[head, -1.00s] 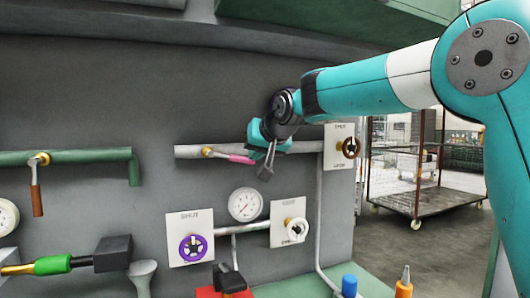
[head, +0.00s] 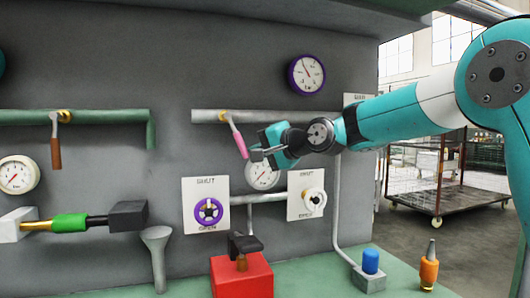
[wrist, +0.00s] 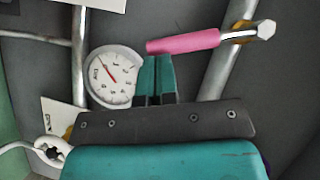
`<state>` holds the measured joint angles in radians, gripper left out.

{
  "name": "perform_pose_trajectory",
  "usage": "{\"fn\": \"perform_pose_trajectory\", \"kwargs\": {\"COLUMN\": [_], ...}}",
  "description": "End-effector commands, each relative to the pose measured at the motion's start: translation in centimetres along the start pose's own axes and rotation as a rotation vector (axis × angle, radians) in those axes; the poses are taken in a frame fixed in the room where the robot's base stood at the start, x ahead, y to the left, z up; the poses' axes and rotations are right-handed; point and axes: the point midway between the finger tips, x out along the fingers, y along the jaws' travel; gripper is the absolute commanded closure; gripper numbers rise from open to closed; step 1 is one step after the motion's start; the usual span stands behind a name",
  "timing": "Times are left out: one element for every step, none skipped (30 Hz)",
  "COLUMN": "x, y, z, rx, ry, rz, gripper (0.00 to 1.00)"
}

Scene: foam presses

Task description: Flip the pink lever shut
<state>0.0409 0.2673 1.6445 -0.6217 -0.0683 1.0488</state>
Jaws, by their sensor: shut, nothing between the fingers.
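The pink lever (head: 237,142) hangs steeply down and to the right from its brass valve on the grey pipe (head: 265,116). It is not fully square to the pipe. My gripper (head: 256,151) is at the right of the lever's free end, fingers closed with nothing between them. In the wrist view the closed fingertips (wrist: 155,66) lie at the tip of the pink grip (wrist: 183,42), touching it or very close; I cannot tell which.
A gauge (head: 262,174) sits just behind and below my gripper. A purple handwheel (head: 208,211) and a white handwheel (head: 313,201) are below. A brown-handled lever (head: 56,150) hangs from the green pipe (head: 95,117) at left. A red block (head: 241,277) stands on the bench.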

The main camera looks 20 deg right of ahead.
Motion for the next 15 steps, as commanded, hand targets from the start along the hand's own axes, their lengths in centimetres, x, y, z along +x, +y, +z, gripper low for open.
{"fn": "perform_pose_trajectory", "kwargs": {"x": [0.4,0.5,0.7,0.9,1.0,1.2,1.3,1.4,1.6,1.7,1.8,1.9,2.0,2.0,2.1], "y": [0.6,0.7,0.7,0.7,0.7,0.7,0.7,0.7,0.7,0.7,0.6,0.6,0.5,0.5,0.5], "z": [0.6,0.8,1.1,1.3,1.5,1.8,2.0,2.1,2.3,2.5,2.6,2.8,3.0,3.1,3.2], "rx": [0.035,0.057,0.086,0.105,0.126,0.151,0.169,0.187,0.209,0.225,0.239,0.252,0.249,0.248,0.247], "ry": [-0.002,-0.002,-0.002,-0.002,-0.002,-0.002,-0.003,-0.002,-0.002,-0.002,-0.002,-0.002,-0.002,-0.001,-0.001], "rz": [-0.022,-0.036,-0.055,-0.068,-0.083,-0.100,-0.111,-0.123,-0.138,-0.149,-0.158,-0.169,-0.167,-0.166,-0.166], "gripper": [1.00,1.00,1.00,1.00,1.00,1.00,1.00,1.00,1.00,1.00,1.00,1.00,1.00,1.00,1.00]}}
